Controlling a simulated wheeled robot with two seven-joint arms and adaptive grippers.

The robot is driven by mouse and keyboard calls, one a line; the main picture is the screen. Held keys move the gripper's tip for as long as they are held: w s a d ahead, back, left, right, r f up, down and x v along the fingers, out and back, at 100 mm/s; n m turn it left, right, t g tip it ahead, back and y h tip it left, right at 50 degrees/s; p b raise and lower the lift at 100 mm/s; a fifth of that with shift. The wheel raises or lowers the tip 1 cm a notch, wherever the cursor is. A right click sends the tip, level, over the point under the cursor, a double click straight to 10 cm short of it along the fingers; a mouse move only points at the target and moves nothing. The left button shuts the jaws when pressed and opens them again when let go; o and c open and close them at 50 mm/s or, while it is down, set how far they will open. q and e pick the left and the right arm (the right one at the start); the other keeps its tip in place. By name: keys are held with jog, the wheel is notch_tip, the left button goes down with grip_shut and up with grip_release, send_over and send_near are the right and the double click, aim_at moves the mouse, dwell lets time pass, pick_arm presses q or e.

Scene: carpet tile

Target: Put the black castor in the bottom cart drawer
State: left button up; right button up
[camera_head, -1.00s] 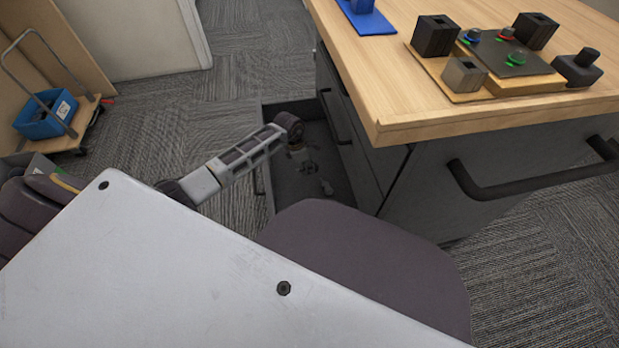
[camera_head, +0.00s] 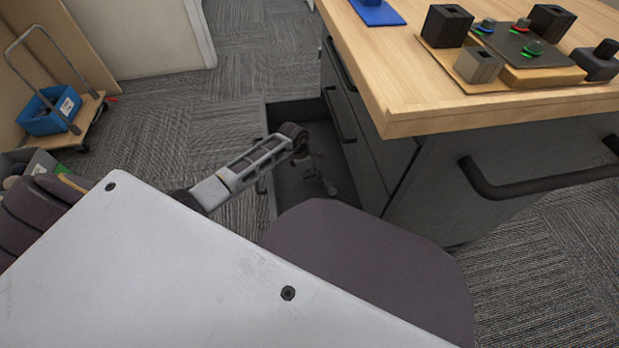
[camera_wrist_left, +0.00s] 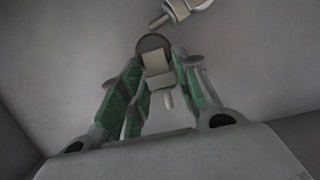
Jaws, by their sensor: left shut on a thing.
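The bottom cart drawer (camera_head: 287,192) stands open at the left side of the wooden-topped cart. My left gripper (camera_head: 325,178) reaches down inside it. In the left wrist view, the left gripper (camera_wrist_left: 157,88) has its green-padded fingers shut on a castor (camera_wrist_left: 155,63) with a dark round wheel, a pale body and a stem. Pale drawer walls and floor surround it; I cannot tell whether the castor touches the floor. A second pale castor-like part (camera_wrist_left: 181,11) lies beyond it, partly cut off. My right gripper is not in view.
The cart's wooden top (camera_head: 420,106) overhangs the drawer on the right and carries dark blocks and a fixture board (camera_head: 524,50). A dark handle (camera_head: 540,188) juts from the cart's near side. A blue bin (camera_head: 48,112) sits on a trolley at far left.

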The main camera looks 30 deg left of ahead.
pick_arm(q)
jog(key=shift+s+a+b+x, duration=0.15)
jog(key=shift+b+x, duration=0.15)
jog(key=shift+x, duration=0.45)
jog(key=shift+s+a+b+x, duration=0.1)
jog(key=shift+b+x, duration=0.2)
jog(key=shift+x, duration=0.4)
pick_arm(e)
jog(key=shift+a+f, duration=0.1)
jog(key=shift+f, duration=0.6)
pick_arm(q)
jog(key=shift+f, duration=0.15)
jog(key=o, duration=1.2)
jog(key=shift+c, duration=0.2)
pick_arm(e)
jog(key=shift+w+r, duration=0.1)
pick_arm(q)
jog(key=p+v, duration=0.5)
jog(key=v, duration=0.7)
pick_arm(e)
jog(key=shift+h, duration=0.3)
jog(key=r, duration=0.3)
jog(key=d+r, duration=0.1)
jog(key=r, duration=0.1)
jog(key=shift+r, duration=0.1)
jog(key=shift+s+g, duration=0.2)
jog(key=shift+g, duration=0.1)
